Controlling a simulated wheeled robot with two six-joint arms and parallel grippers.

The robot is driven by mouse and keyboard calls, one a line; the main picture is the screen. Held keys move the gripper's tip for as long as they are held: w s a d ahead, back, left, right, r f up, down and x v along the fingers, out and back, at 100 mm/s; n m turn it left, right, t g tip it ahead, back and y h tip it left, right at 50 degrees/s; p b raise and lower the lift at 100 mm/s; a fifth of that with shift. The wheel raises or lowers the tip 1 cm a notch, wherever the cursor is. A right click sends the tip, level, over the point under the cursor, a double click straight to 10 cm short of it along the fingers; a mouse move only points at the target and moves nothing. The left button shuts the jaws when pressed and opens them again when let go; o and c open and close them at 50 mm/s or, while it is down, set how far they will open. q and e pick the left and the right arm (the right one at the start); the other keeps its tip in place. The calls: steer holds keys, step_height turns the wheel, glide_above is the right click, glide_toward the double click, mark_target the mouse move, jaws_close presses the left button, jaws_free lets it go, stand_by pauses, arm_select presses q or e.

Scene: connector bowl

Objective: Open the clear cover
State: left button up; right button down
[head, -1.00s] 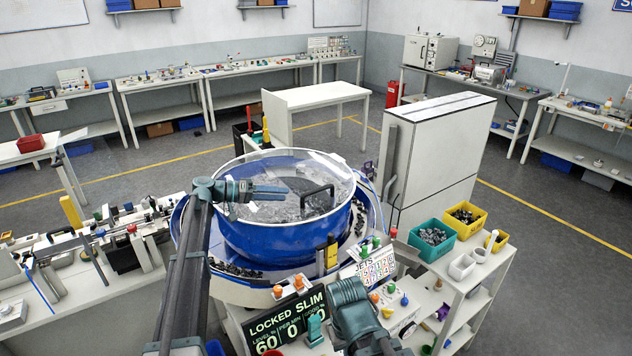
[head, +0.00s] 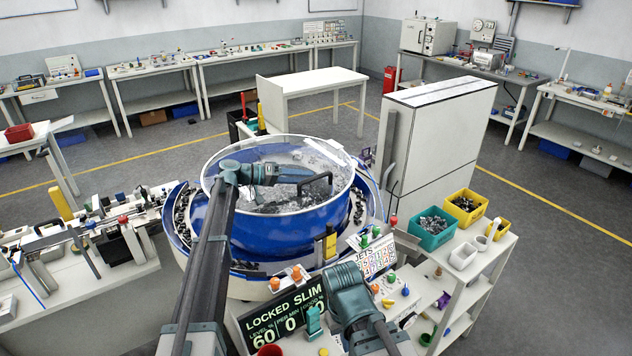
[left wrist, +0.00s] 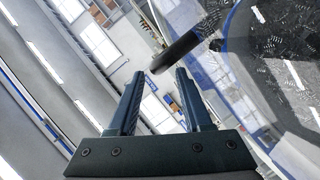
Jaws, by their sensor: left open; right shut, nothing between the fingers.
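The clear cover (head: 300,160) lies closed over the blue bowl (head: 270,235), with metal parts visible beneath it. Its black bar handle (head: 318,186) stands on the cover's right half. My left gripper (head: 277,173) is above the cover, to the left of the handle and pointing at it. In the left wrist view the handle (left wrist: 185,48) shows just beyond the open, empty fingertips (left wrist: 158,72); I cannot tell if they touch. My right gripper (head: 345,275) is low in front of the bowl, shut and empty, its fingertips mostly hidden.
A control panel with a display (head: 285,318) and coloured knobs sits in front of the bowl. A teal bin (head: 432,238) and a yellow bin (head: 464,212) stand on the shelf at the right. A tall white cabinet (head: 435,145) stands close behind the bowl's right side.

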mark_target(316, 177)
arm_select(q)
steer(key=shift+b+x, duration=0.35)
steer(key=shift+x, duration=2.1)
steer(key=shift+c, duration=0.3)
jaws_close()
